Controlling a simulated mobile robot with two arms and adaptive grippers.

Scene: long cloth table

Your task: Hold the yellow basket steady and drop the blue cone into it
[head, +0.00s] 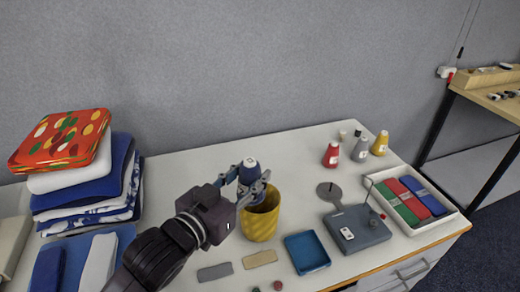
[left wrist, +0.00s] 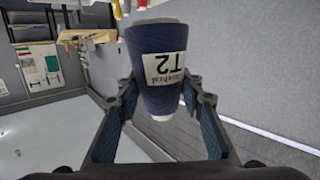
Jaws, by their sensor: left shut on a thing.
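The blue cone (head: 250,172) is a dark blue thread cone with a white label. My left gripper (head: 251,190) is shut on it and holds it over the yellow basket. In the left wrist view the cone (left wrist: 157,65) sits between the two fingers, its label marked T2. The yellow basket (head: 259,225) is a round, ribbed tub standing upright on the table. The gripper and cone hide part of its rim and opening, and I cannot tell whether they touch the rim. My right gripper is not in view.
A blue tray (head: 306,252) lies right of the basket, with a grey winding device (head: 357,228) beyond it. A white tray (head: 445,208) holds red, green and blue packs. Red (head: 331,155), grey and yellow cones stand at the back right. Folded cloths (head: 90,190) are stacked at left.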

